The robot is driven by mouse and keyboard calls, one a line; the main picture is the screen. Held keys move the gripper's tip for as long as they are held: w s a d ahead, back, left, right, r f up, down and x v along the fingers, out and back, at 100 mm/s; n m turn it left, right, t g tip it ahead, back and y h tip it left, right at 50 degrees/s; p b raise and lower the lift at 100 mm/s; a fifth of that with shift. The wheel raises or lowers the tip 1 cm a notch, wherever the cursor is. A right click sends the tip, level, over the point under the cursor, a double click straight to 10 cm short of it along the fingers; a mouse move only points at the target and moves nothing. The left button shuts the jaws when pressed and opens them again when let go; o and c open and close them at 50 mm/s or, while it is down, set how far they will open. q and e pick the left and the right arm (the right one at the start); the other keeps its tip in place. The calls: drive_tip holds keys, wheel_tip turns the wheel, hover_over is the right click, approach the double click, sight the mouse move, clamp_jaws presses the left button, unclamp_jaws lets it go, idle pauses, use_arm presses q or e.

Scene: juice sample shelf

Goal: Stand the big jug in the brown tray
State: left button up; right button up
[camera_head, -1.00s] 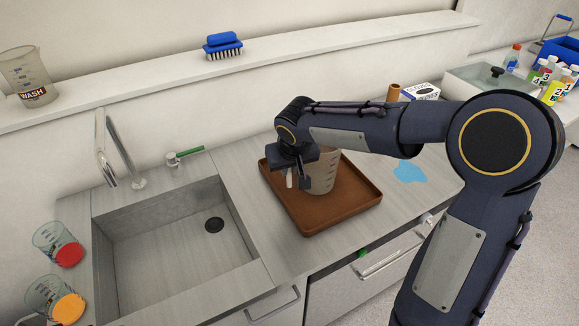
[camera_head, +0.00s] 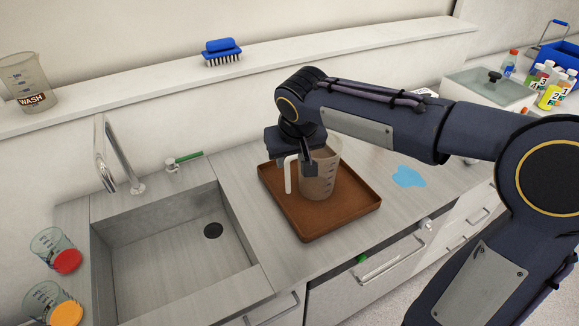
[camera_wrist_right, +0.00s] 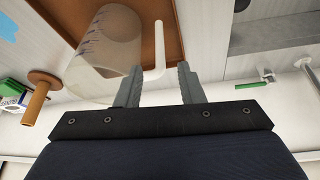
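The big jug (camera_head: 322,180), clear with dark markings and a white handle, stands upright in the brown tray (camera_head: 345,213). Its handle points left in the head view. My right gripper (camera_head: 306,170) is just above and beside the handle, partly covering the jug's upper part. In the wrist view, its two fingers (camera_wrist_right: 159,70) are spread apart, with the jug (camera_wrist_right: 103,42) at left and its handle near the fingertips; nothing is clamped. Whether a finger touches the handle, I cannot tell. The tray also shows in the wrist view (camera_wrist_right: 170,30). My left gripper is not in view.
The sink (camera_head: 165,255) is left of the tray, with a tap (camera_head: 120,160) behind it. A blue puddle (camera_head: 408,177) lies right of the tray. A WASH jug (camera_head: 28,82) and a blue brush (camera_head: 222,50) are on the ledge. A drawer (camera_head: 375,262) below stands partly open.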

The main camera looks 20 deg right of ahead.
drive_tip(key=s+d+y, duration=0.2)
drive_tip(key=s+d, duration=0.2)
drive_tip(key=s, duration=0.9)
drive_tip(key=s+a+f+y, duration=0.1)
drive_tip(key=s+f, duration=0.2)
drive_tip(key=s, duration=0.2)
drive_tip(key=s+a+f+m+t+y, duration=0.1)
drive_tip(key=s+f, duration=0.2)
drive_tip(key=s, duration=0.3)
drive_tip(key=shift+s+a, duration=0.25)
drive_tip(key=shift+a, duration=0.05)
drive_tip(key=shift+f, duration=0.1)
drive_tip(key=shift+c, duration=0.2)
